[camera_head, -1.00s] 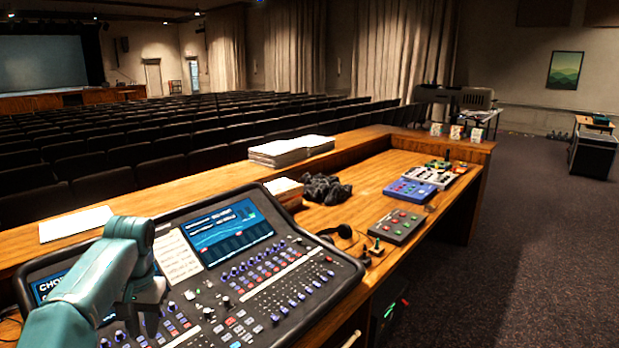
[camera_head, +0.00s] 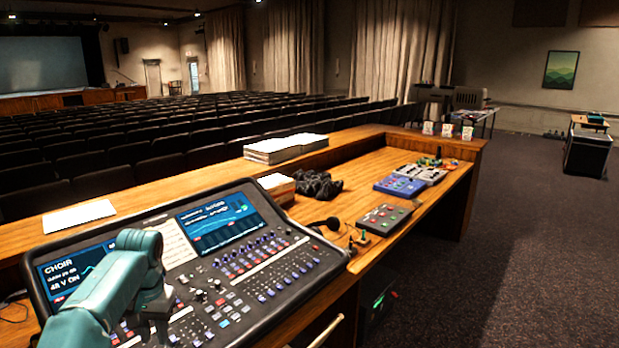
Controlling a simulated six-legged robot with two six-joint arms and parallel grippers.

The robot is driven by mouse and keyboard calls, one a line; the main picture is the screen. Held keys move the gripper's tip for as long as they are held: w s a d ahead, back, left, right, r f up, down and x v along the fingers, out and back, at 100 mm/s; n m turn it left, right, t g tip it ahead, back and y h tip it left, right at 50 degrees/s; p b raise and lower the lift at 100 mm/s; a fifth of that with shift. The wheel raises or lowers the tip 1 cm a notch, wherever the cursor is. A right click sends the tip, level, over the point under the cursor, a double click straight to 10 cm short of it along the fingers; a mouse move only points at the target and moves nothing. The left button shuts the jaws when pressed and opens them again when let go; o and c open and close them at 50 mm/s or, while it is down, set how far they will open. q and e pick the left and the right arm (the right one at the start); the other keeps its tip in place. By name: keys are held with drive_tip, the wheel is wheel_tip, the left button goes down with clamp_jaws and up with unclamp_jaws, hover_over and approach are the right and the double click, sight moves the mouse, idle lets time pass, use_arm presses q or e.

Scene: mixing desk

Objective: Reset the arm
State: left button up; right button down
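My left arm comes in from the lower left, a teal arm over the left part of the mixing console. Its gripper (camera_head: 158,318) hangs down over the console's lower left controls. The mixing console (camera_head: 268,262) is black, with two lit screens, a white label sheet and rows of knobs and faders. My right gripper is not in view.
The wooden desk (camera_head: 375,185) holds paper stacks (camera_head: 285,148), a crumpled black cloth (camera_head: 317,186), a headset (camera_head: 325,224), a grey-green button box (camera_head: 384,218) and a blue box (camera_head: 399,187). A white sheet (camera_head: 78,217) lies left. Carpet (camera_head: 500,270) is open to the right.

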use_arm(q)
drive_tip(key=d+f+m+h, duration=0.1)
drive_tip(key=d+f, duration=0.4)
drive_tip(key=f, duration=0.7)
drive_tip(key=s+d+f+h, duration=0.1)
drive_tip(key=s+d+f, duration=0.35)
drive_tip(key=f, duration=0.35)
drive_tip(key=s+d+f+h, duration=0.2)
drive_tip(key=s+d+f, duration=0.25)
drive_tip(key=f, duration=0.25)
drive_tip(key=s+d+f+n, duration=0.1)
drive_tip(key=s+d+f, duration=0.1)
drive_tip(key=s, duration=0.8)
drive_tip(key=s+d+f+n+h+b, duration=0.1)
drive_tip(key=s+d+f, duration=0.2)
drive_tip(key=s, duration=0.8)
drive_tip(key=shift+s+d+t, duration=0.25)
drive_tip(key=shift+d+t, duration=0.05)
drive_tip(key=shift+d, duration=0.4)
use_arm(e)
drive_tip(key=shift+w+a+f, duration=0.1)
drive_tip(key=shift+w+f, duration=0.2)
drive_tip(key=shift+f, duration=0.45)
use_arm(q)
drive_tip(key=shift+f, duration=0.1)
